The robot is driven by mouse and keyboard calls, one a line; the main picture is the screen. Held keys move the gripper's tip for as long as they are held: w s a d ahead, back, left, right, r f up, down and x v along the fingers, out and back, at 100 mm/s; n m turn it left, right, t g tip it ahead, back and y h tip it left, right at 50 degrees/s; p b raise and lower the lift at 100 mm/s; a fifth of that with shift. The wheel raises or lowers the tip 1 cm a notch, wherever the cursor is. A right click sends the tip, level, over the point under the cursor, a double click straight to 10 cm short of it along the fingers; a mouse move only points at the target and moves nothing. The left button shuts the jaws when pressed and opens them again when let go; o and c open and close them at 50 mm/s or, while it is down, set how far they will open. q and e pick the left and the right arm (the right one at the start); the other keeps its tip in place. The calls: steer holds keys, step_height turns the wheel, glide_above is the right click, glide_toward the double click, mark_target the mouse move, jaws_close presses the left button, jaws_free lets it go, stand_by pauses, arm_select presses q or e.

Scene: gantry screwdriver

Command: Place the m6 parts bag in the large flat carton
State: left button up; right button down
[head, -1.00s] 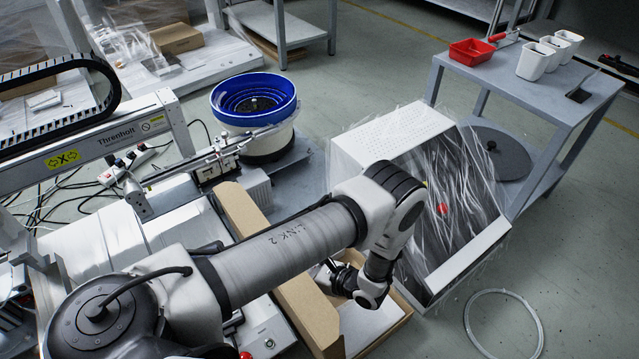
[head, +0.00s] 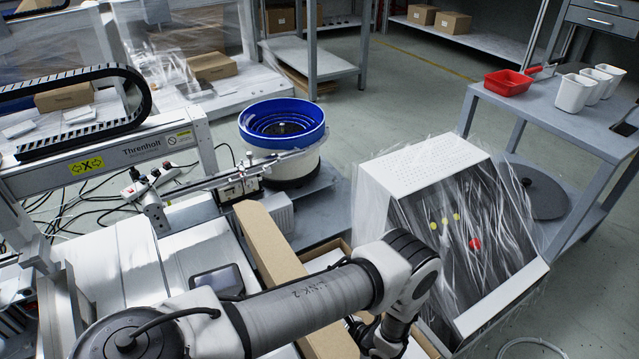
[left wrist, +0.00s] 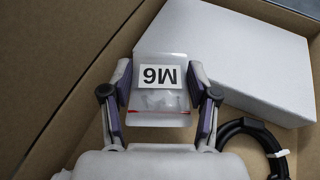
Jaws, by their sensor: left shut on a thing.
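The m6 parts bag (left wrist: 160,100) is a small clear bag with a white "M6" label, upside down in the left wrist view. My left gripper (left wrist: 160,72) is shut on it, with a finger at each side. The bag is over the inside of the large flat carton (left wrist: 48,75), a brown open box. Whether it touches the carton floor I cannot tell. In the head view the carton's long flap (head: 268,240) shows, and my left arm hides much of the carton, the gripper and the bag. My right gripper is not in view.
Inside the carton are a white box (left wrist: 245,65) and a coiled black cable (left wrist: 255,145). A plastic-wrapped cabinet (head: 420,170) stands right of the carton. A blue bowl feeder (head: 283,125) stands behind it. The Threnholt gantry (head: 150,150) is at the left.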

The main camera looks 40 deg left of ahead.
arm_select(q)
steer(key=shift+f, duration=0.35)
steer(key=o, duration=1.2)
steer(key=shift+r, duration=0.25)
steer(key=shift+w+d+r+p, duration=0.15)
steer(key=shift+d+r+p, duration=0.55)
steer(key=shift+r+p, duration=0.25)
steer(key=p+v, duration=0.3)
steer(key=v, duration=0.7)
steer(key=shift+d+f, duration=0.15)
steer(key=shift+d, duration=0.1)
